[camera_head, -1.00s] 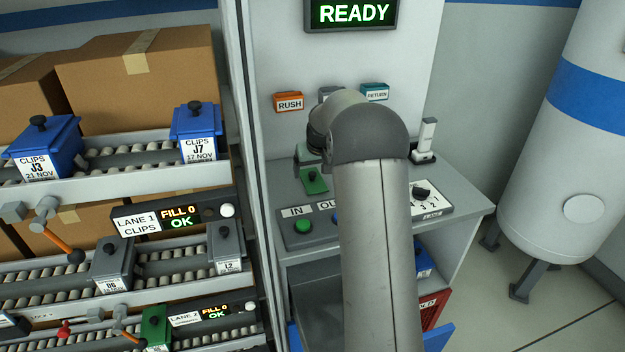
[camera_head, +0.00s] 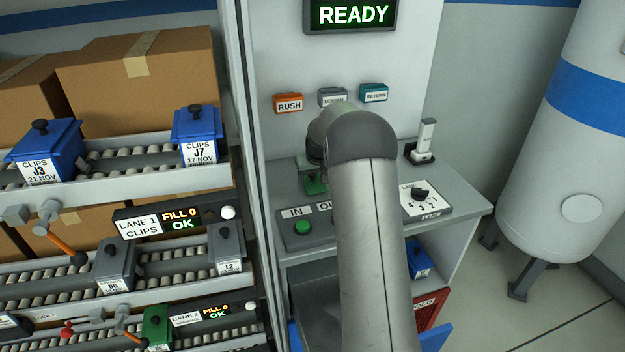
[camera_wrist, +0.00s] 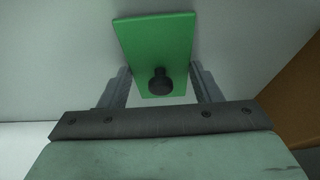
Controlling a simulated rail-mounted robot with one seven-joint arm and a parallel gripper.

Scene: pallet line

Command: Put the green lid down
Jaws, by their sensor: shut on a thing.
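The green lid (camera_wrist: 153,42) is a flat green plate with a black knob (camera_wrist: 160,82), seen in the wrist view between the two fingers of my gripper (camera_wrist: 160,71). My gripper is shut on the lid. In the head view a part of the lid (camera_head: 315,187) shows over the grey bench (camera_head: 455,190), left of my arm; the rest is hidden behind my arm and gripper. I cannot tell whether the lid touches the surface beneath it.
A panel with a green button (camera_head: 302,228) lies in front of the lid. A lane dial (camera_head: 420,195) and a white upright device (camera_head: 424,140) stand right of my arm. RUSH (camera_head: 288,103) and RETURN (camera_head: 373,93) boxes are on the wall. Roller lanes with blue bins (camera_head: 195,137) are at left.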

